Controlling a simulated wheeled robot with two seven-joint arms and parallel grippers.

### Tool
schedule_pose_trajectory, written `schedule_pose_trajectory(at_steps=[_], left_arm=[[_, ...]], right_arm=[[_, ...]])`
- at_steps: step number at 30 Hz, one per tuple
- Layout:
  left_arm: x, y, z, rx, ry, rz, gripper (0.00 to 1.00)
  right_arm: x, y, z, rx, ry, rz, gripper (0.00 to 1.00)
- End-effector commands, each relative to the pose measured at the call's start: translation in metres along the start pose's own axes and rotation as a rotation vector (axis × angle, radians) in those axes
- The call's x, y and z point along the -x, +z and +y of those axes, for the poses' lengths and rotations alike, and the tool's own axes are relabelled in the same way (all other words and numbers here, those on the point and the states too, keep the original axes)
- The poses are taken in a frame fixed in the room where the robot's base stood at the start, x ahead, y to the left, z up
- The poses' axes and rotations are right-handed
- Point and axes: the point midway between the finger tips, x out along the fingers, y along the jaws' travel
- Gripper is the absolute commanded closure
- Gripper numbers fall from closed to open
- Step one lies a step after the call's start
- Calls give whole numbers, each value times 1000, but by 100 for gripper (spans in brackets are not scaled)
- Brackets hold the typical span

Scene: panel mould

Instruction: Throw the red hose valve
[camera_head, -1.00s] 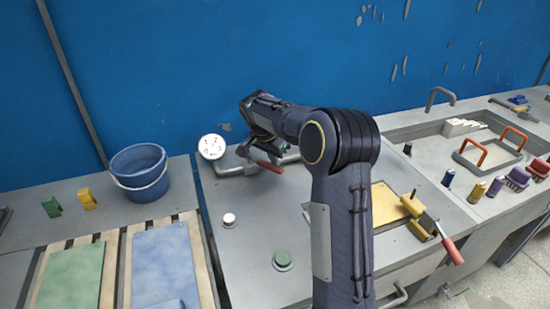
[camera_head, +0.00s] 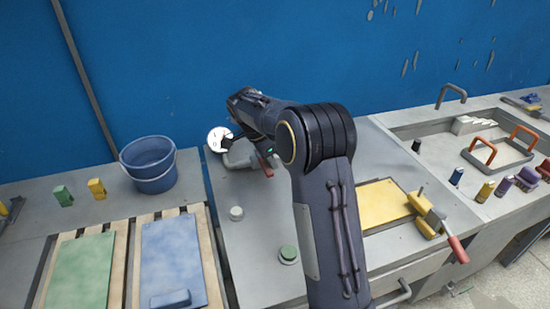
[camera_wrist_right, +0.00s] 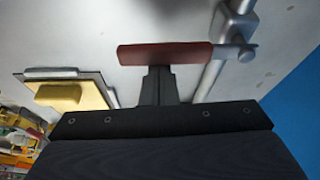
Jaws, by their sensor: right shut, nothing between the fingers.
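The red hose valve handle (camera_head: 266,167) shows beside the grey pipe (camera_head: 238,162), partly behind my right arm. In the right wrist view the red handle (camera_wrist_right: 165,55) lies crosswise, its right end at a grey valve stem on the pipe (camera_wrist_right: 212,75). My right gripper (camera_wrist_right: 158,78) is shut and empty, its fingertips right at the handle's near side; I cannot tell if they touch it. In the head view the gripper (camera_head: 238,143) is dark and overlaps the round white gauge (camera_head: 218,139). My left gripper is out of view.
A blue bucket (camera_head: 148,165) stands left of the gauge. A white button (camera_head: 236,213) and a green button (camera_head: 288,254) sit on the grey bench. The blue wall closes the back.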

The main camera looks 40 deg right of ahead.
Motion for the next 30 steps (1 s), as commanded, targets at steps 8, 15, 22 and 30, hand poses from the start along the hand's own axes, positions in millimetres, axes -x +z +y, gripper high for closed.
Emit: schedule_pose_trajectory(at_steps=[8, 15, 22, 30], left_arm=[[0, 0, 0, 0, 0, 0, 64], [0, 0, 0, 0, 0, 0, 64], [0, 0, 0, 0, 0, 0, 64], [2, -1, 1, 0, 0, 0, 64]], right_arm=[[1, 5, 0, 4, -1, -4, 100], [1, 5, 0, 5, -2, -4, 100], [0, 1, 0, 3, -2, -3, 100], [-2, -33, 3, 8, -8, -2, 100]])
